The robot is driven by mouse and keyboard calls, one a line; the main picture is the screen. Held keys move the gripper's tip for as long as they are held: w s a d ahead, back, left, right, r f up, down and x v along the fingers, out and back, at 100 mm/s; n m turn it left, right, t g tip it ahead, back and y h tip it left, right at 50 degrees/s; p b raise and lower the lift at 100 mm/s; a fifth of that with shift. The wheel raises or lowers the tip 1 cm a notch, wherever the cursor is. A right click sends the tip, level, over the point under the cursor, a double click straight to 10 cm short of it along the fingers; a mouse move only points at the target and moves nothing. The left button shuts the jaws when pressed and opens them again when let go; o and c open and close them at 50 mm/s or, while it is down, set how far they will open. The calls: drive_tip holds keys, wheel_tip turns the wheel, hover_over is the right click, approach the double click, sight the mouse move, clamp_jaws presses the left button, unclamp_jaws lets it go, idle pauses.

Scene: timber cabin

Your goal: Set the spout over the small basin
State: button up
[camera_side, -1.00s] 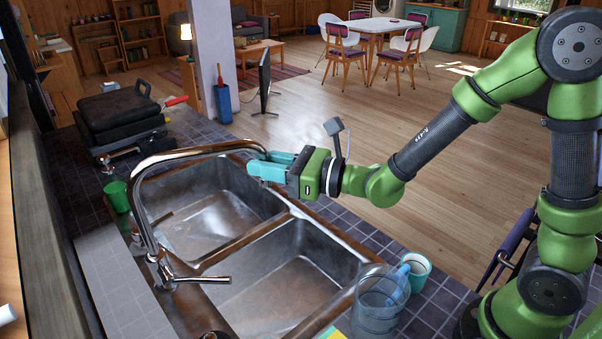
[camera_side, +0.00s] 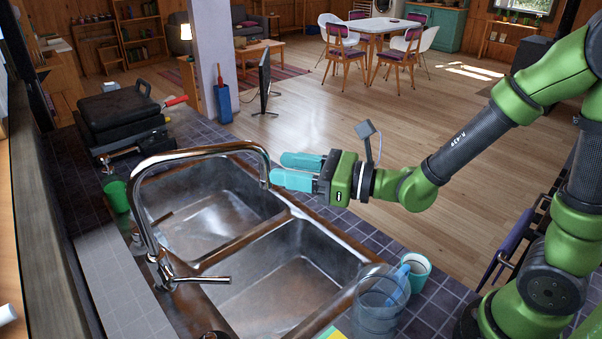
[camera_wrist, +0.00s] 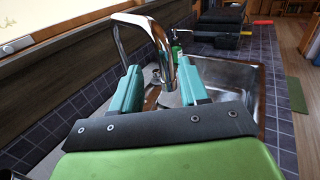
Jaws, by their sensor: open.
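The chrome spout (camera_side: 205,150) arches from its base at the left rim of a double sink, its end hanging downward just left of my gripper (camera_side: 277,172). The far basin (camera_side: 215,215) and near basin (camera_side: 290,285) are divided by a metal ridge. I cannot tell exactly which basin lies under the spout's end. My gripper is open, with teal fingers pointing left at the spout's end. In the wrist view the spout (camera_wrist: 160,45) shows between the two fingers (camera_wrist: 160,88). Contact with it cannot be made out.
A clear pitcher (camera_side: 378,305) and a teal-white mug (camera_side: 416,270) stand at the near right counter. A black grill-like appliance (camera_side: 122,120) sits behind. Space right of the sink over the floor is open.

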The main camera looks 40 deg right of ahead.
wheel_tip(320, 180, up, 7)
drive_tip(key=shift+f, duration=0.2)
drive_tip(key=shift+w, duration=0.1)
drive_tip(key=s+a+f+n+g, duration=0.1)
drive_tip(key=s+f+n+g, duration=0.2)
drive_tip(key=s+n+g, duration=0.4)
drive_tip(key=s+a+f+n+g, duration=0.2)
drive_tip(key=s+f+n, duration=0.15)
drive_tip(key=n, duration=0.65)
drive_tip(key=s+d+n+h, duration=0.2)
drive_tip(key=d+n+h, duration=0.1)
drive_tip(key=d, duration=0.4)
drive_tip(key=s+d+n+t+h, duration=0.1)
drive_tip(key=s+d+n+h, duration=0.2)
drive_tip(key=d, duration=0.5)
drive_tip(key=shift+s+r+n+h, duration=0.25)
drive_tip(key=shift+r+n+h, duration=0.2)
drive_tip(key=shift+n+h, duration=0.55)
